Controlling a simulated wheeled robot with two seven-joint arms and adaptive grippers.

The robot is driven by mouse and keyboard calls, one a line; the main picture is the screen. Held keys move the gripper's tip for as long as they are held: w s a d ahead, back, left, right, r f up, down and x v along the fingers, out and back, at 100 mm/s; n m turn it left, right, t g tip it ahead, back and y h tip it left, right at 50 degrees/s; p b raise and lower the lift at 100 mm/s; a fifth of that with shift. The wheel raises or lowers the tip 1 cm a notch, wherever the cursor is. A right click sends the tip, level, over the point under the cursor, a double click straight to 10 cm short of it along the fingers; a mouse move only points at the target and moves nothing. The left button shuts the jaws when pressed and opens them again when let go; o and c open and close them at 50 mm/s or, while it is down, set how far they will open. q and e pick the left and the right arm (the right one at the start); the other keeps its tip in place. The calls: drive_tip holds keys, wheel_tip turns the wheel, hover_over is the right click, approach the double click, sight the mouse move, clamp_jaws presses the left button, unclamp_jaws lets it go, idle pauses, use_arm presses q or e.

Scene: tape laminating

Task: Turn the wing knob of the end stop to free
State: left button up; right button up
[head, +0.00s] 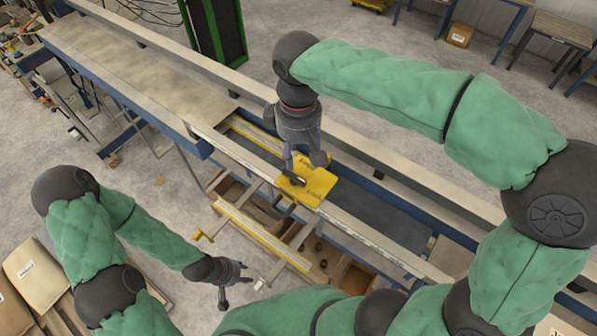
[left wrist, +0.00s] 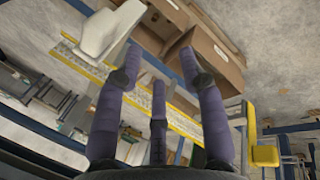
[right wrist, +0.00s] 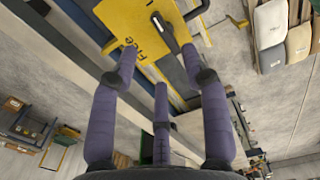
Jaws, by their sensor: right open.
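The end stop is a yellow plate (head: 318,186) on the long rail, below my right gripper. Its dark wing knob (head: 293,180) sits at the plate's left side. In the right wrist view the plate (right wrist: 125,20) carries the word "Free", and the elongated black knob (right wrist: 163,32) stands near the right fingertip. My right gripper (head: 303,166) is open over the plate, fingers pointing down, with no clear grasp on the knob. Whether a finger touches the knob cannot be told. My left gripper (head: 236,288) is open and empty, low at the front left, away from the end stop.
The long beige rail (head: 360,232) runs diagonally across the bench. A yellow-edged bar (head: 262,238) on brackets lies in front of it, with open cardboard boxes (head: 232,190) below. A green rack (head: 214,30) stands behind. Parcels (head: 37,270) lie at the left.

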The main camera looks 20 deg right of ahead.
sight(299, 176)
wheel_tip(299, 176, down, 8)
drive_tip(key=shift+f, duration=0.1)
idle(0.4)
clamp_jaws()
